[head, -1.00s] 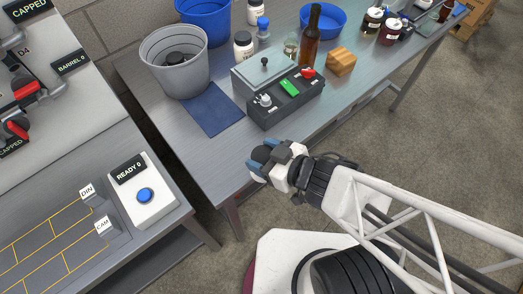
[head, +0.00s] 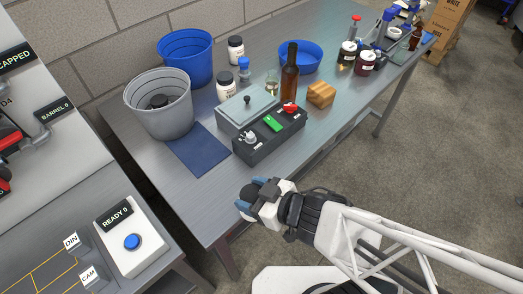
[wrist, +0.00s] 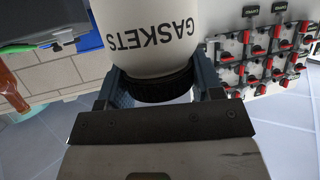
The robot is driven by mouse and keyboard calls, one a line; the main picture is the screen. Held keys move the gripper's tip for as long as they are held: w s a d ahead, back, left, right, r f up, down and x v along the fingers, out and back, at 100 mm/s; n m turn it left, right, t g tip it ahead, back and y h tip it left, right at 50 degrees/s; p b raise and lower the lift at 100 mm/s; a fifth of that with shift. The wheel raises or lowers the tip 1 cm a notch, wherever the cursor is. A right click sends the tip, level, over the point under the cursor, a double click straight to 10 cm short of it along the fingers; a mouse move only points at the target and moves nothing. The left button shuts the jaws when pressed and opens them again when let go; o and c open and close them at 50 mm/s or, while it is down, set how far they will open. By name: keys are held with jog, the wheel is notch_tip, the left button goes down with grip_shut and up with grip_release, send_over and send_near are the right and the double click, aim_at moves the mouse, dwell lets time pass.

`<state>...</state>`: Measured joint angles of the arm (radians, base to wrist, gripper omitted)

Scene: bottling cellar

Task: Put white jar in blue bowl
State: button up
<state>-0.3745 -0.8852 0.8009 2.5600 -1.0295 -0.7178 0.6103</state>
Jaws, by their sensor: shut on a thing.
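My gripper (head: 256,193) is in front of the table's near edge in the head view. In the wrist view its fingers (wrist: 158,88) are shut on the black lid of a white jar (wrist: 152,35) lettered GASKETS. The jar's far end is cut off by the frame's top. In the head view only a dark part shows between the blue fingertips; the white body cannot be made out.
Two other white jars with dark lids (head: 235,49) (head: 226,87) stand near the blue bucket (head: 186,60). A control box (head: 268,138), a brown bottle (head: 289,80) and a wooden block (head: 321,94) lie between my gripper and the bowl. A grey bucket (head: 142,116) stands left.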

notch_tip(320, 180, up, 11)
jog(key=w+a+r, duration=0.1)
jog(key=w+r, duration=0.3)
jog(key=w, duration=0.7)
jog(key=w+r, duration=0.5)
jog(key=w, duration=0.6)
jog(key=w+d+f, duration=0.2)
jog(key=w+d, duration=0.2)
jog(key=w, duration=0.9)
jog(key=w+d+f+t, duration=0.1)
jog(key=w+d, duration=0.4)
jog(key=w, duration=0.8)
jog(key=w+d+f, duration=0.2)
jog(key=w+d, duration=0.2)
jog(key=w, duration=1)
jog(key=w+d+f+m, duration=0.1)
jog(key=w+d+f, duration=0.4)
jog(key=f, duration=0.4)
jog(key=shift+w, duration=0.55)
